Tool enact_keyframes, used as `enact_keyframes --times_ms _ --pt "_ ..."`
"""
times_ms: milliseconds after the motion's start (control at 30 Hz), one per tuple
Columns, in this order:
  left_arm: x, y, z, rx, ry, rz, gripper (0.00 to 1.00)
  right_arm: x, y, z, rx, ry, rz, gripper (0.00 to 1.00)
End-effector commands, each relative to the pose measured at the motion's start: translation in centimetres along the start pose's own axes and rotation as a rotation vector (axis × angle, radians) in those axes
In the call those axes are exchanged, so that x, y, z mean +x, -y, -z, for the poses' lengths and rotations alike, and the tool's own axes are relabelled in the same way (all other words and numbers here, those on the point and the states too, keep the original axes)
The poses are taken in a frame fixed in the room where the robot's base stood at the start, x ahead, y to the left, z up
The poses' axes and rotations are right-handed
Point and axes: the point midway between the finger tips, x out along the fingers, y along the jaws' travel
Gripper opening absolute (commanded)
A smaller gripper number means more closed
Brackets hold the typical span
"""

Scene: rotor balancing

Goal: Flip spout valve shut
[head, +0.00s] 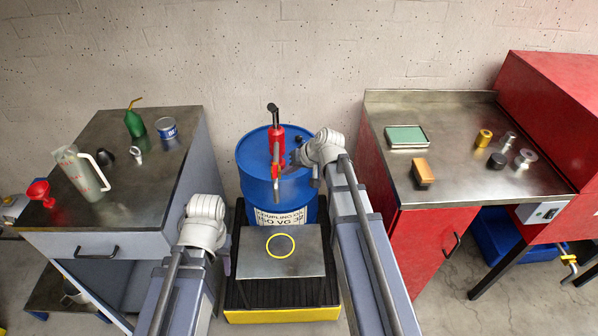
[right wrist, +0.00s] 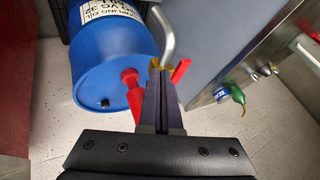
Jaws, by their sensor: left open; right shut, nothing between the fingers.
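The spout (head: 276,152) is a bent grey pipe on the red hand pump (head: 277,134) of the blue drum (head: 254,160). In the right wrist view the spout pipe (right wrist: 166,35) ends at a brass valve (right wrist: 154,65) with a short red lever (right wrist: 181,70) sticking out beside it. My right gripper (right wrist: 163,78) is shut and empty, its fingertips close to the valve and lever; I cannot tell whether they touch. In the head view it (head: 293,168) is beside the spout. My left gripper (head: 227,262) is low at the left of the drum stand, open, largely hidden by its wrist.
The left bench (head: 120,215) holds a jug, green oil can and red funnel. The red right bench (head: 450,190) holds small parts.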

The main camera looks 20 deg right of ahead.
Motion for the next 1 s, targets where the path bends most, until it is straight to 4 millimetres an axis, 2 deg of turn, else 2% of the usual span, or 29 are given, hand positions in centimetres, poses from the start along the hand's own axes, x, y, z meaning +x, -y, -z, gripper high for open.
enact_keyframes --times_ms 200,1000 --pt "-0.01 0.00 0.00 0.000 0.000 0.000 0.50 0.44 0.85 0.00 0.000 0.000 0.000 0.00" --pt "-0.01 0.00 0.00 0.000 0.000 0.000 0.50 0.55 1.35 -0.29 0.061 -0.033 -0.032 0.00"
